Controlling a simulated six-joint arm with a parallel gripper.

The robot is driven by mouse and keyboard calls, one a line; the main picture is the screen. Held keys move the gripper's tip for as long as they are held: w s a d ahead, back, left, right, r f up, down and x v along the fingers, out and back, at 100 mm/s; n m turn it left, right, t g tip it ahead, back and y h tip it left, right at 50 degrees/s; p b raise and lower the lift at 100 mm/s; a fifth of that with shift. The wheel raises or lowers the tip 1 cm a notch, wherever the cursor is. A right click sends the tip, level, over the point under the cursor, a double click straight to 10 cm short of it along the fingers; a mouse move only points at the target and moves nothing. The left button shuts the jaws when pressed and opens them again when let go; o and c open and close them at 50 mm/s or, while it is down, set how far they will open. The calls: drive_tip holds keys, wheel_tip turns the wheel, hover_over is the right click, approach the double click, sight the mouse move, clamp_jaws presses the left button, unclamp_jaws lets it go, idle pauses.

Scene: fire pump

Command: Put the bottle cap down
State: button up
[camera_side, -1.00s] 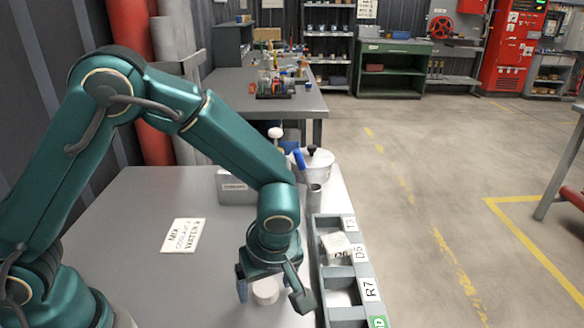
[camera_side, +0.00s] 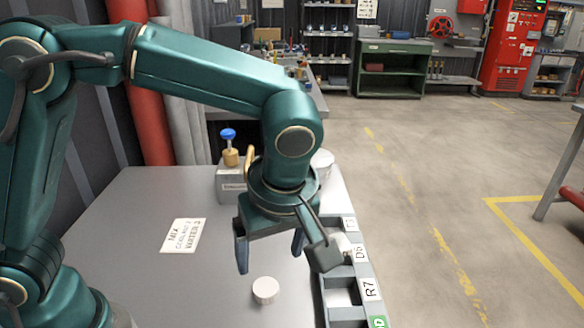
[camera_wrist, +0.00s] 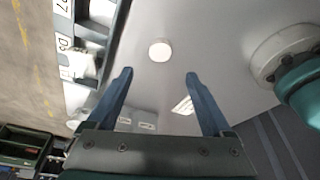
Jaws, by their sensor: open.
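The bottle cap, a small white round disc (camera_side: 265,290), lies flat on the grey table near its front right part. It also shows in the wrist view (camera_wrist: 160,50), beyond the fingertips and roughly centred between them. My gripper (camera_side: 270,253) is open and empty, raised above the cap and apart from it. Its two blue-grey fingers point towards the tabletop, and their wide gap shows in the wrist view (camera_wrist: 159,75).
A grey tray with labelled compartments (camera_side: 371,289) runs along the table's right edge. A grey box (camera_side: 229,184) with a blue-topped brass item (camera_side: 230,148) stands behind. A white pot (camera_side: 323,160) is partly hidden by my arm. A sign (camera_side: 183,236) lies left; the table around it is clear.

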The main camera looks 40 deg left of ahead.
drive_tip(key=s+a+r+m+t+h, duration=0.3)
drive_tip(key=s+a+m, duration=0.5)
drive_tip(key=m, duration=0.5)
drive_tip(key=shift+s+a+r+m+t, duration=0.35)
drive_tip(key=shift+s+r+t, duration=0.15)
drive_tip(key=shift+r+t, duration=0.25)
